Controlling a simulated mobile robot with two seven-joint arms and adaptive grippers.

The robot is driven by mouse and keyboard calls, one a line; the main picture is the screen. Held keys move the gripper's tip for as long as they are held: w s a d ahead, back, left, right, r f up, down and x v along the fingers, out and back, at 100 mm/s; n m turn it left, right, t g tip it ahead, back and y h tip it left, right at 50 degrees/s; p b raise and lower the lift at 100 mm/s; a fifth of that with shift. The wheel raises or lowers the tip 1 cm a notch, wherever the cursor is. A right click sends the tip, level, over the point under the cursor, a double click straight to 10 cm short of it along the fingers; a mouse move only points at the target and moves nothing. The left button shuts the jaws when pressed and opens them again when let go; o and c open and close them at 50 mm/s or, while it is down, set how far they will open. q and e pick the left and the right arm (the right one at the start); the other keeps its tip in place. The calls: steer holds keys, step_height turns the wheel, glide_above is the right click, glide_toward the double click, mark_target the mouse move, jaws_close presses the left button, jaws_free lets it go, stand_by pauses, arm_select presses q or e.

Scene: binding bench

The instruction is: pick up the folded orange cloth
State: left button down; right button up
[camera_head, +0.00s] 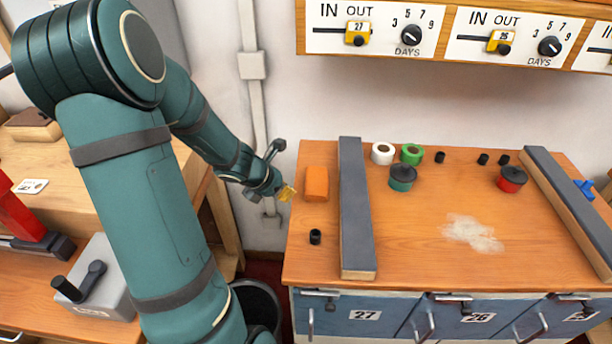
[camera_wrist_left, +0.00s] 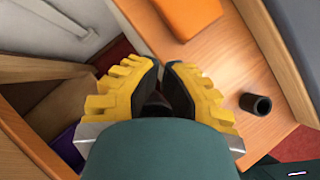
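The folded orange cloth (camera_head: 317,184) lies flat on the left end of the wooden bench top, just left of a long grey-topped bar. Part of it shows at the top of the left wrist view (camera_wrist_left: 188,14). My left gripper (camera_head: 287,193) is at the bench's left edge, left of the cloth and apart from it. In the left wrist view its yellow fingers (camera_wrist_left: 162,82) are drawn close together with nothing seen between them. My right gripper is in neither view.
The grey-topped bar (camera_head: 356,215) stands right of the cloth. A small black cylinder (camera_head: 315,237) sits in front of the cloth; it also shows in the left wrist view (camera_wrist_left: 255,104). White (camera_head: 382,153) and green (camera_head: 411,154) rolls stand at the back. A gap separates the two benches.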

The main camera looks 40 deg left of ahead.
mark_target(317, 178)
arm_select(q)
steer(key=w, duration=0.3)
steer(key=w+p, duration=0.1)
steer(key=w, duration=0.3)
steer(key=w+d+p, duration=0.1)
steer(key=w, duration=0.2)
steer(key=shift+w+r, duration=0.15)
steer(key=shift+w, duration=0.15)
steer(key=shift+w+f, duration=0.2)
steer(key=shift+f, duration=0.3)
steer(key=shift+s+f+b, duration=0.15)
steer(key=shift+f+b, duration=0.25)
steer(key=shift+b, duration=0.2)
steer(key=shift+d, duration=0.1)
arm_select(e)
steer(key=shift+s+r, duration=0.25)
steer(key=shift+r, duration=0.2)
arm_select(q)
steer(key=shift+s+f, duration=0.1)
steer(key=shift+f, duration=0.05)
